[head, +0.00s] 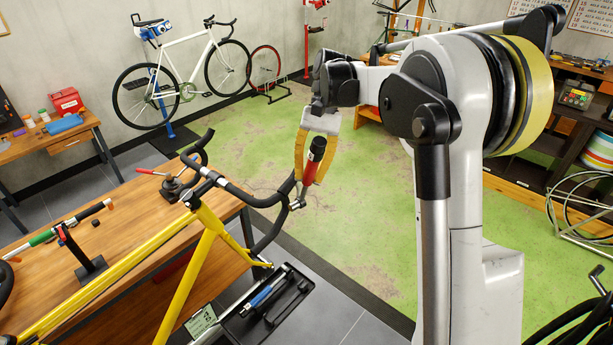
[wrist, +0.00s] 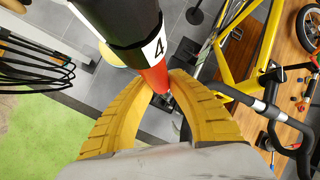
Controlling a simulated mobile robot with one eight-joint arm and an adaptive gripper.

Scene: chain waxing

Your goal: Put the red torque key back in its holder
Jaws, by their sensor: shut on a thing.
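The red torque key (head: 311,172) has a red body and a black end. My gripper (head: 304,175) is shut on it and holds it tilted in the air beside the yellow bike's handlebar. In the wrist view the key (wrist: 152,78) shows its red part between the yellow fingers (wrist: 170,80) and a white label with a 4 on its black part. A black tray (head: 243,333) at the lower middle of the head view holds a blue tool (head: 269,287) and has a dark recess beside it. I cannot tell for sure that this tray is the holder.
The yellow bike (head: 132,274) stands in front of the wooden workbench (head: 140,243), its handlebar (head: 237,192) close to the key. A red-handled tool (head: 172,180) and a stand with a green bar (head: 90,268) are on the bench. Green floor (head: 370,215) behind is clear.

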